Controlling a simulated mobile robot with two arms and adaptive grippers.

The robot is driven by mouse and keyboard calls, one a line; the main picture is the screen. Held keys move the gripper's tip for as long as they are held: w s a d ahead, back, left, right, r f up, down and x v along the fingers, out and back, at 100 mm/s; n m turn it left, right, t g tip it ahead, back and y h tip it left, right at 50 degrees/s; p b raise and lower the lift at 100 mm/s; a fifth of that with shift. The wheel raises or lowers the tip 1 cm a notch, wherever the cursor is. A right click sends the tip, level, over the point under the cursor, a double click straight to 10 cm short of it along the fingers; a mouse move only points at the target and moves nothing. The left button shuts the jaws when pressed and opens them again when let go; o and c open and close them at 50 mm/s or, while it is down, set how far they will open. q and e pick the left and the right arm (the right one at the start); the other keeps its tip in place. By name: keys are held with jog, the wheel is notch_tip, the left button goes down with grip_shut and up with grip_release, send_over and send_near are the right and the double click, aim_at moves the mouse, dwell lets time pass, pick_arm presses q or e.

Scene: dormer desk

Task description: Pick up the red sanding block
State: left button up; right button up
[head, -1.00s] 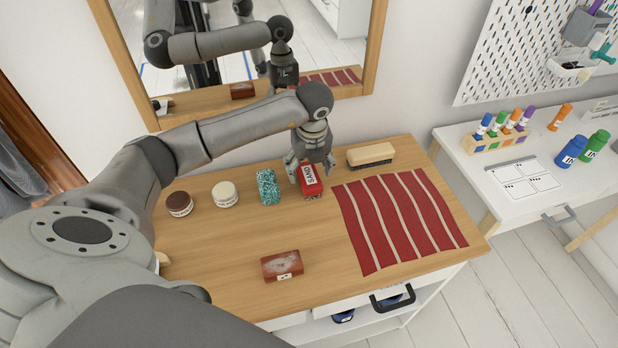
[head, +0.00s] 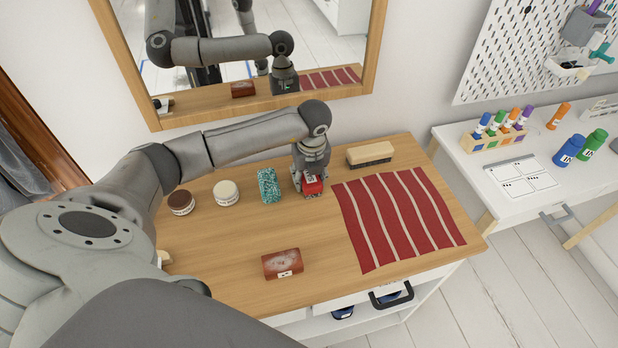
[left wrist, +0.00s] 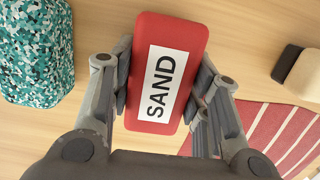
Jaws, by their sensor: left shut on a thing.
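The red sanding block (head: 312,187) stands on the wooden desk top between a speckled teal block and the striped cloth. In the left wrist view the red block (left wrist: 166,75) shows a white label reading SAND. My left gripper (head: 312,180) is over the block from above, its fingers shut on the block's two long sides. In the wrist view the fingers (left wrist: 163,92) touch it left and right. The block's lower part is partly hidden by the gripper in the head view. My right gripper is not in view.
Close by are the teal speckled block (head: 268,185), a brush (head: 369,154) and the red striped cloth (head: 400,218). A white-lidded jar (head: 226,193), a brown-lidded jar (head: 181,202) and a reddish-brown box (head: 282,264) also stand on the desk. A mirror (head: 374,60) rises behind.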

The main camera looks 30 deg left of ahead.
pick_arm(q)
jog(key=shift+r, duration=0.15)
jog(key=shift+r+b, duration=0.35)
jog(key=shift+r, duration=0.2)
jog(key=s+a+r+b, duration=0.4)
jog(key=s+a+r, duration=0.2)
jog(key=s+r, duration=0.5)
jog(key=shift+s+r, duration=0.35)
jog(key=shift+s, duration=0.5)
